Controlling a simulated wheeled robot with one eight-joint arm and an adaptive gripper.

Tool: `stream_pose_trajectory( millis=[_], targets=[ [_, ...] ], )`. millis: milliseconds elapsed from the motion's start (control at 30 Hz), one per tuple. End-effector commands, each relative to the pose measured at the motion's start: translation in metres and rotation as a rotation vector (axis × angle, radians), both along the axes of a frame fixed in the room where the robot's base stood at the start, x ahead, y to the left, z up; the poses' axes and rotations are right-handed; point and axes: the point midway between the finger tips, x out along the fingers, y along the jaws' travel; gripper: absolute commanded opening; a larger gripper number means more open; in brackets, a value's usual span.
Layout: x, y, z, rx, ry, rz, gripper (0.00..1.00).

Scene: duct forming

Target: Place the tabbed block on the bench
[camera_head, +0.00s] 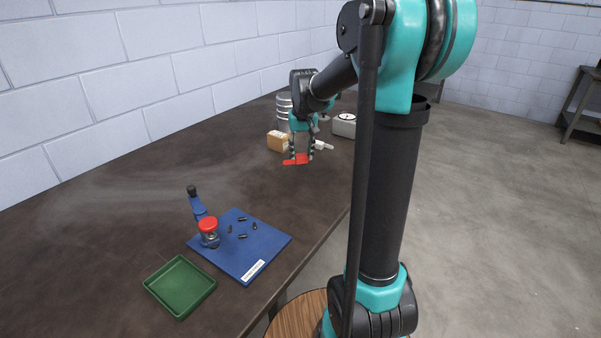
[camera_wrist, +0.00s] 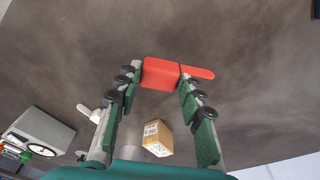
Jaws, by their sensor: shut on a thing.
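The tabbed block (camera_head: 298,160) is red, with a thin tab sticking out to one side. My gripper (camera_head: 301,155) is shut on it at the far part of the dark bench (camera_head: 110,220). In the wrist view the block (camera_wrist: 161,73) sits between the fingertips of my gripper (camera_wrist: 160,78), and its tab points right. Bench surface shows behind it. I cannot tell whether the block touches the bench or hangs just above it.
A cardboard box (camera_head: 278,141), a metal canister (camera_head: 284,106), a white dial device (camera_head: 344,126) and a white bottle (camera_head: 324,145) stand near my gripper. A blue board (camera_head: 262,244) with small black parts and a green tray (camera_head: 180,287) lie nearer. The bench between is clear.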

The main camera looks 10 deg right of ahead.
Motion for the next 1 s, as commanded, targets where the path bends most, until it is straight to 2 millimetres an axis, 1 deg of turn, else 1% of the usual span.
stream_pose_trajectory(
  millis=[33, 100, 200, 367, 500, 600, 1000],
  targets=[
    [0.001, 0.000, -0.011, 0.000, 0.000, 0.000, 0.09],
    [0.000, 0.000, -0.023, 0.000, 0.000, 0.000, 0.09],
    [0.001, 0.000, -0.033, 0.000, 0.000, 0.000, 0.09],
    [0.000, 0.000, -0.045, 0.000, 0.000, 0.000, 0.09],
    [0.001, 0.000, -0.064, 0.000, 0.000, 0.000, 0.09],
    [0.000, 0.000, -0.073, 0.000, 0.000, 0.000, 0.09],
    [0.000, 0.000, -0.078, 0.000, 0.000, 0.000, 0.09]
  ],
)
